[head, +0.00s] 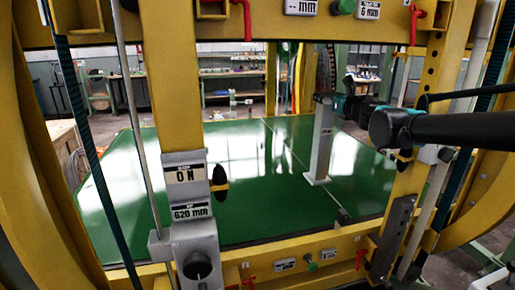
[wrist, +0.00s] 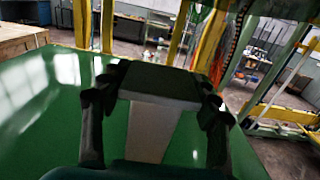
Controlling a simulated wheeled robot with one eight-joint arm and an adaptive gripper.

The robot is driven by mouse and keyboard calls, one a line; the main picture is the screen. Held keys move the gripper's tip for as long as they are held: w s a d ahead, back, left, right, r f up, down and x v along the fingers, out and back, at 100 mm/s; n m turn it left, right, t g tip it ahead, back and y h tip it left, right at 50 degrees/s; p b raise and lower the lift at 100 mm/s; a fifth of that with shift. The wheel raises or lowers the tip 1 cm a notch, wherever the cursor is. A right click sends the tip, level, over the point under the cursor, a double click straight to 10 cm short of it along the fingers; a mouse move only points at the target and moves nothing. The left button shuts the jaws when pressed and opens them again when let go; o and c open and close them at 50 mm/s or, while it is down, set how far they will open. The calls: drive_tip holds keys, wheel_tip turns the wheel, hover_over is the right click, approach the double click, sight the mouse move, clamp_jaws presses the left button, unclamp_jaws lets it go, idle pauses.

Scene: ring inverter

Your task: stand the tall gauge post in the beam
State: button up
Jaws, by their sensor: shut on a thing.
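The tall grey gauge post (head: 321,145) is upright over the green deck in the head view, right of centre. Its foot appears to be at the deck, but I cannot tell whether it touches. In the wrist view the post's pale face (wrist: 152,125) and dark cap (wrist: 160,80) sit between the two dark fingers. The yellow lower beam (head: 335,240) crosses the near side, with small labels and red handles. I cannot tell which beam slot would match the post.
The upper beam (head: 270,30) has mm labels. The green deck (head: 250,205) is largely clear. A wooden crate (wrist: 20,40) and shelves stand behind.

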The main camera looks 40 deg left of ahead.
drive_tip(key=shift+f, duration=0.4)
wheel_tip(320, 180, down, 9)
drive_tip(key=shift+f, duration=0.1)
idle(0.3)
drive_tip(key=o, duration=1.9)
approach(328, 125)
drive_tip(key=shift+a, duration=0.2)
